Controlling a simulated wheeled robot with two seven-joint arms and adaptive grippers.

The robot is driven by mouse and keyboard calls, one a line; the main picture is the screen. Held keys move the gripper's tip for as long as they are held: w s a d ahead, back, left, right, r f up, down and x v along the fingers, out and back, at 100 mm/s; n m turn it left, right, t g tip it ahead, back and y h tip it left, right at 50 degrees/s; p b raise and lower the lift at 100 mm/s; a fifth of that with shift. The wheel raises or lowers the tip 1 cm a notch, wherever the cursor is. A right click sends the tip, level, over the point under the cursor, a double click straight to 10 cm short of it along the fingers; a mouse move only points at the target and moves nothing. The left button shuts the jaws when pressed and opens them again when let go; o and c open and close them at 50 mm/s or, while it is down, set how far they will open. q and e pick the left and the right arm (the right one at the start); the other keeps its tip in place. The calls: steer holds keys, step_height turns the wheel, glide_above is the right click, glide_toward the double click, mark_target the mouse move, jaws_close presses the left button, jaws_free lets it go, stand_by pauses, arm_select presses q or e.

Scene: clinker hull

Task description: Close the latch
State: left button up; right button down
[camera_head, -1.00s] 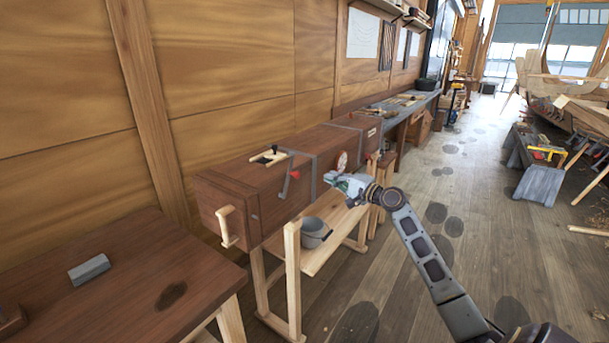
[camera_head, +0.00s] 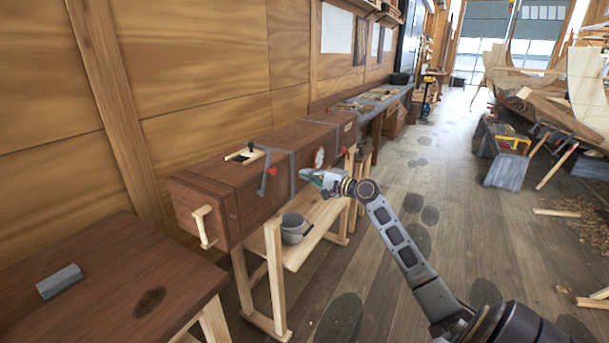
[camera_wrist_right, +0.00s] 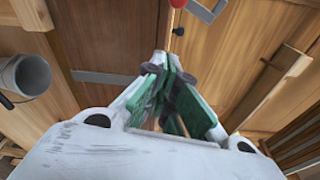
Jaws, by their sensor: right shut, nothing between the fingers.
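A long brown wooden chest (camera_head: 205,197) stands on a pale wooden stand along the wall. A grey metal lever with a red knob, apparently the latch (camera_head: 264,180), hangs down its front face; a second red knob (camera_head: 343,151) shows farther along. My right gripper (camera_head: 303,175) is shut and empty in front of the chest, right of the near lever and apart from it in the picture. In the right wrist view its green-padded fingers (camera_wrist_right: 168,75) meet, pointing at the wood. A red knob (camera_wrist_right: 178,3) and a grey metal bracket (camera_wrist_right: 207,9) are cut off at the top there. My left gripper is out of view.
A round dial (camera_head: 319,157) is on the chest front, just beyond my right gripper. A pale handle (camera_head: 203,227) sticks out at the near end. A grey bucket (camera_head: 294,228) stands on the stand's shelf. A brown table (camera_head: 95,280) is at the near left.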

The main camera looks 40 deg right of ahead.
steer(key=shift+p+x, duration=0.5)
steer(key=shift+x, duration=4.15)
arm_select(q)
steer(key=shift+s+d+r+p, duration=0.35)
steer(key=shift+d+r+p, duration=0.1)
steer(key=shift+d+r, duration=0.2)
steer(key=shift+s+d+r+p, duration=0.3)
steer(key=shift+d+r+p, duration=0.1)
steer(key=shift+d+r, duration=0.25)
arm_select(e)
steer(key=shift+s+a+r, duration=0.2)
steer(key=shift+s+a, duration=0.35)
steer(key=shift+a, duration=0.25)
steer(key=shift+s+a+r, duration=0.25)
steer(key=shift+s+a, duration=0.3)
steer(key=shift+a, duration=0.3)
steer(key=shift+a, duration=0.1)
